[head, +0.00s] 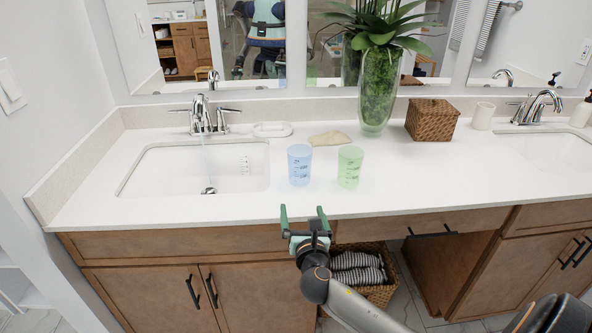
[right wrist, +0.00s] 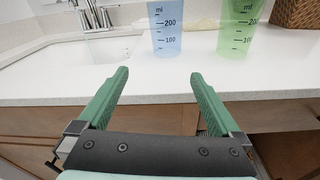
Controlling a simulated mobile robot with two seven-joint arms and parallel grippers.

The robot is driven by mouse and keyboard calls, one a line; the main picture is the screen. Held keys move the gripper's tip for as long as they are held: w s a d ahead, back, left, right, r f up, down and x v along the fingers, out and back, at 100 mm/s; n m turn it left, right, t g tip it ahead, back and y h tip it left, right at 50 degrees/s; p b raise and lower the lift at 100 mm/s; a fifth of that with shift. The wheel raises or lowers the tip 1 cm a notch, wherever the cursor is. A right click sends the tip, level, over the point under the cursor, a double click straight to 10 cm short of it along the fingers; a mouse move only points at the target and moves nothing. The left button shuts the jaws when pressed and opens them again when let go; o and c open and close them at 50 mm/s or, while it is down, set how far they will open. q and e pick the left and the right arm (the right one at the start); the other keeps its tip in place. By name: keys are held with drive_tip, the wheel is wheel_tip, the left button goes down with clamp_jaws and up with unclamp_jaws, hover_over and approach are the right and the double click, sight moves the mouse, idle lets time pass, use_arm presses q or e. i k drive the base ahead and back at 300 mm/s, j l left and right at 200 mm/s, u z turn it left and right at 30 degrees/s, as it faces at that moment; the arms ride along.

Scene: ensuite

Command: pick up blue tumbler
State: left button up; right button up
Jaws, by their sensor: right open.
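The blue tumbler (head: 299,164) stands upright on the white counter, just right of the left sink. It is see-through with measuring marks, and it shows in the right wrist view (right wrist: 166,35) ahead, between the fingers' lines. My right gripper (head: 304,212) is open and empty, in front of the counter's front edge and short of the tumbler. In the right wrist view its two green fingers (right wrist: 156,85) are spread wide. A green tumbler (head: 350,166) stands just right of the blue one, with a small gap. My left gripper is not in view.
The left sink (head: 150,170) with its faucet (head: 203,115) lies left of the tumblers. Behind them are a soap dish (head: 272,129), a folded tan cloth (head: 329,138) and a tall plant vase (head: 379,90). A wicker box (head: 432,119) stands right.

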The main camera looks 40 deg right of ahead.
sight(298, 155)
drive_tip(key=i+l, duration=0.3)
drive_tip(key=l, duration=0.15)
drive_tip(key=i+l, duration=0.35)
drive_tip(key=l, duration=0.15)
drive_tip(key=j+u, duration=0.05)
